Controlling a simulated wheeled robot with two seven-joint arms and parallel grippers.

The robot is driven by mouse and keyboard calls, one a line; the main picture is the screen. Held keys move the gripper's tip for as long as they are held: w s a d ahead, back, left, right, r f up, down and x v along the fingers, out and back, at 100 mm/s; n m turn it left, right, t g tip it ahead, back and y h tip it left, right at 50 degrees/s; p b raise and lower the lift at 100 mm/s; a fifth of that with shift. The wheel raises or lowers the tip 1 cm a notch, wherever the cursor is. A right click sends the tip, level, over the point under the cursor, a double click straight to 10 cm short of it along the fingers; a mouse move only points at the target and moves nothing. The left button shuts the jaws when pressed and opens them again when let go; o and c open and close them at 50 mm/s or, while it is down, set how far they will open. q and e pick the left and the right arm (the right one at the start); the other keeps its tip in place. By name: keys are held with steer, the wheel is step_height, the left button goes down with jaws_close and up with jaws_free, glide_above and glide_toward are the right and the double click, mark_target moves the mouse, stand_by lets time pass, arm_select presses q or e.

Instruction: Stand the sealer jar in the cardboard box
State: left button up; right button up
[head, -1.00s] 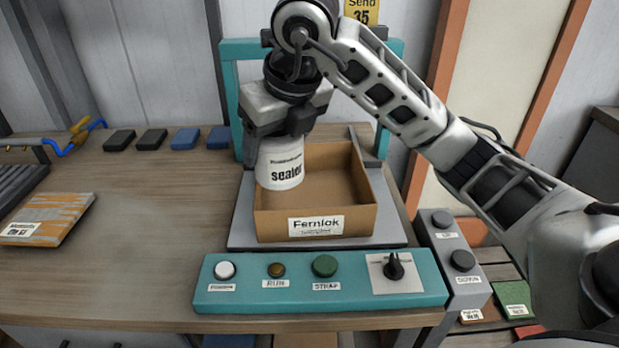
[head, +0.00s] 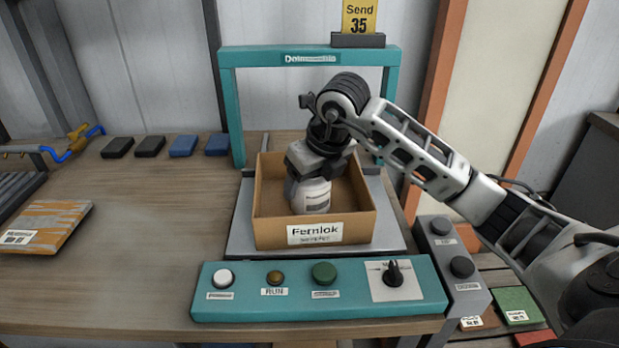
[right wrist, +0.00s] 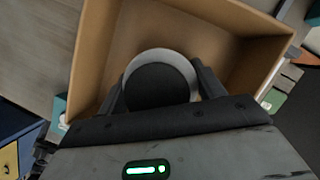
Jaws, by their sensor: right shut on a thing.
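The white sealer jar (head: 312,197) is upright inside the open cardboard box (head: 268,232) in the head view. My right gripper (head: 308,184) reaches down into the box and is shut on the jar's upper part. In the right wrist view the jar (right wrist: 184,58) shows from above with a dark top, between the two fingers of the right gripper (right wrist: 160,92). The walls of the box (right wrist: 97,45) surround it. Whether the jar's base touches the box floor is hidden by the front wall. My left gripper is not in view.
The box sits on a grey plate (head: 240,240) under a teal frame (head: 228,110). A teal control panel (head: 330,305) with buttons and a knob lies in front. A "Send 35" sign (head: 359,17) stands on top. The wooden table (head: 140,235) is mostly clear on the left.

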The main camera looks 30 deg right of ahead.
steer(key=o, duration=1.1)
steer(key=shift+f, duration=0.1)
steer(key=shift+r, duration=0.3)
steer(key=v, duration=1.1)
steer(key=shift+s+r, duration=0.15)
steer(key=shift+r, duration=0.2)
